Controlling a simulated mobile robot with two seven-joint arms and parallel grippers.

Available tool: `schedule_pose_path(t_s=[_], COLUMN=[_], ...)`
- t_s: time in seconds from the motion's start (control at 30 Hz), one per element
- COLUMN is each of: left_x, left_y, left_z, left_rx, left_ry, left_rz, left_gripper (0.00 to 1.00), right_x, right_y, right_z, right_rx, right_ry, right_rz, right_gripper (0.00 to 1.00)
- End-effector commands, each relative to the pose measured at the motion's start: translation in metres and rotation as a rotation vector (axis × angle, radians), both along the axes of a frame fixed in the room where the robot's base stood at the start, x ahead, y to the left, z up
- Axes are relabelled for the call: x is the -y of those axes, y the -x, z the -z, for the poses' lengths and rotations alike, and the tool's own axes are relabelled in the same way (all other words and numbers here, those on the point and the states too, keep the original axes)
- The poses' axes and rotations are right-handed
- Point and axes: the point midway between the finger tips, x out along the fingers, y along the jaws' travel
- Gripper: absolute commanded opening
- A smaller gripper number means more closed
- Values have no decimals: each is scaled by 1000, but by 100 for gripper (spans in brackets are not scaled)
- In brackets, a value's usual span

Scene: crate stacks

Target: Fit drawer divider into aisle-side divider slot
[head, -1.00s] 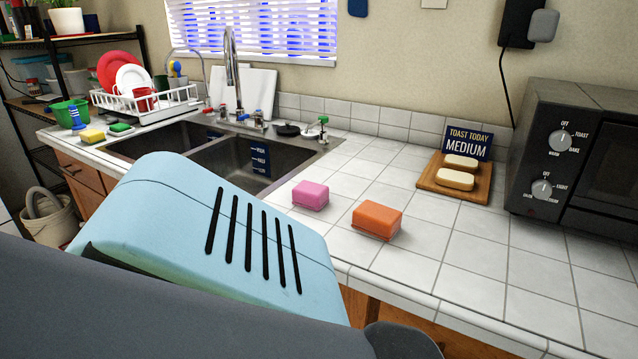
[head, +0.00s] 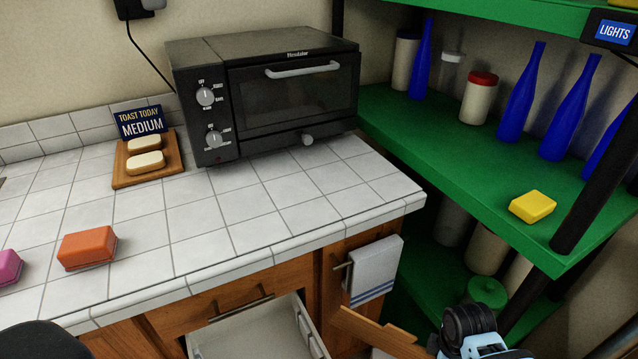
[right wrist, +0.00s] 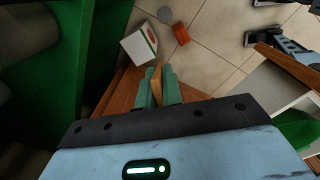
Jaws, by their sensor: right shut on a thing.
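The drawer (head: 250,335) stands open below the counter at the bottom of the head view, pale inside. Slotted pale strips (head: 308,333) show along its right side wall. A wooden divider (head: 378,328) shows at the bottom, right of the drawer and apart from it in the picture. In the right wrist view, the green fingers of my right gripper (right wrist: 157,88) are shut on the thin wooden divider (right wrist: 156,77). The fingertips are out of sight in the head view. A pale drawer edge (right wrist: 285,112) shows at the right of the wrist view. My left gripper is not seen.
The counter edge (head: 270,256) overhangs the drawer. A towel (head: 374,268) hangs on the cabinet right of it. A green shelf unit (head: 440,140) with bottles and a yellow block (head: 532,206) stands at right. A white box (right wrist: 139,45) and red block (right wrist: 181,34) lie on the floor.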

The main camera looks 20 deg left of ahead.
Motion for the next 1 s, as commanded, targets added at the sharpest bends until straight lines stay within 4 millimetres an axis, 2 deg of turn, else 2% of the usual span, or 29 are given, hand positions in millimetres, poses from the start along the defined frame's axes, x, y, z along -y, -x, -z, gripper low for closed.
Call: schedule_pose_path(t_s=[0.4,0.43,0.6,1.0], left_x=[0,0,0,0], left_y=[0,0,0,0], left_z=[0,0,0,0], left_rx=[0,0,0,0], left_ry=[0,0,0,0], left_rz=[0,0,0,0], left_gripper=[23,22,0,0], right_x=[0,0,0,0], right_y=[0,0,0,0], right_z=[0,0,0,0], right_rx=[0,0,0,0], right_ry=[-1,-1,-1,-1], right_rz=[0,0,0,0], right_gripper=[0,0,0,0])
